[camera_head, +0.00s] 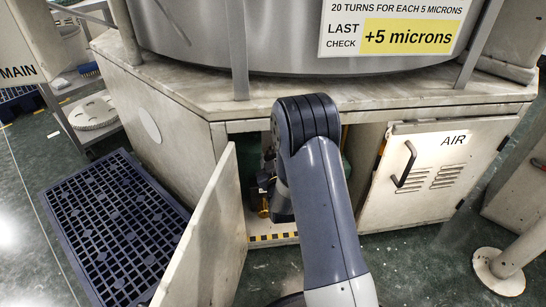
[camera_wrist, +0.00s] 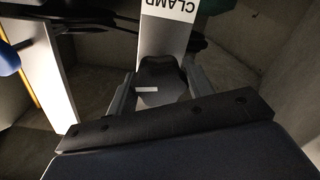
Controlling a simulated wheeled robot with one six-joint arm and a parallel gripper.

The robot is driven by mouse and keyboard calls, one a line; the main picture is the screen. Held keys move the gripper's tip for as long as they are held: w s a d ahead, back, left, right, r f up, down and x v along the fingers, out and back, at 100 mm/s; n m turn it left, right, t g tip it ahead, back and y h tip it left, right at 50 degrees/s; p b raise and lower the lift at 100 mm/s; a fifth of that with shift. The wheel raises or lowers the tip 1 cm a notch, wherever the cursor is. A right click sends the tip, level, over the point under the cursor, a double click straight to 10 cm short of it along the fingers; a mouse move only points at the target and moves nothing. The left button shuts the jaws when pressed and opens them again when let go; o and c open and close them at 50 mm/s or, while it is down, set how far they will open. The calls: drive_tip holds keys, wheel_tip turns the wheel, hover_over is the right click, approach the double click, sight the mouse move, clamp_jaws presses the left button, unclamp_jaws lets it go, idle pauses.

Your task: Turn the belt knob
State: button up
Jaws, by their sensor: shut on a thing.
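In the wrist view, a dark rounded knob (camera_wrist: 162,72) with a short white mark sits on a pale upright plate. A label reading CLAMP (camera_wrist: 166,7), upside down in the picture, is on that plate above the knob. My gripper (camera_wrist: 161,86) has one finger on each side of the knob and is shut on it. In the head view, my arm reaches into the open cabinet (camera_head: 258,222) under the machine, and hides the knob and the gripper. No label reading belt shows.
The cabinet's open door (camera_head: 205,240) stands left of my arm. The closed AIR door (camera_head: 437,170) is on the right. A blue grid mat (camera_head: 110,225) lies on the floor at left. In the wrist view, a blue rounded part (camera_wrist: 8,58) and dark bands (camera_wrist: 75,22) are at left.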

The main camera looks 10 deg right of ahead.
drive_tip(key=shift+f+n, duration=0.1)
drive_tip(key=shift+n, duration=1.5)
drive_tip(key=o, duration=1)
drive_tip(key=shift+s, duration=0.15)
drive_tip(key=s, duration=0.3)
drive_tip(key=s+p, duration=0.1)
drive_tip(key=s, duration=0.3)
drive_tip(key=s+a+p, duration=0.1)
drive_tip(key=s, duration=0.2)
drive_tip(key=shift+s, duration=0.3)
drive_tip(key=shift+w, duration=0.1)
